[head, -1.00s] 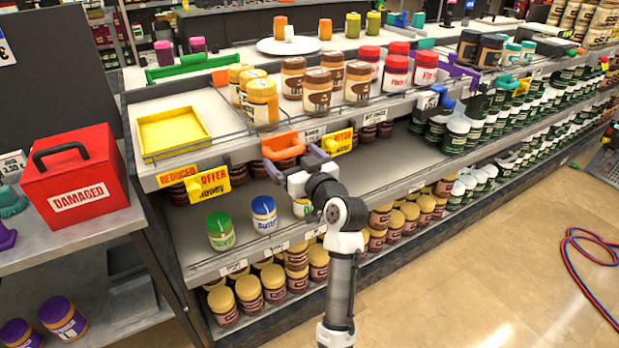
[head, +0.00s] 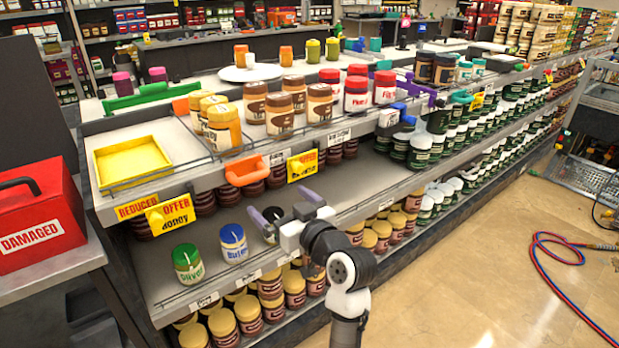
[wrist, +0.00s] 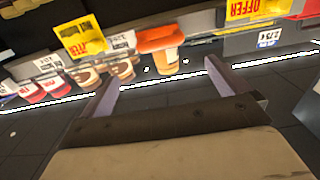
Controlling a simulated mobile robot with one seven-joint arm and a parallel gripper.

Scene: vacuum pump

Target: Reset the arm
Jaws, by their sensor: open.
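My gripper (head: 285,206) is in front of the lower shelf, its two purple fingers spread with nothing held. A jar with a dark lid (head: 272,214) shows partly behind the fingers, and my gripper hides some of it. The orange clip (head: 247,170) on the upper shelf edge is above and left of my gripper, apart from it. In the wrist view my gripper (wrist: 160,78) has its fingers wide apart, with the orange clip (wrist: 160,38) beyond them and the labels upside down.
A green-lidded jar (head: 187,264) and a blue-lidded jar (head: 233,243) stand on the lower shelf, left of my gripper. A yellow tray (head: 131,160) and several jars are on the upper shelf. A red box (head: 38,222) stands at left. Red and blue hoses (head: 560,262) lie on the floor.

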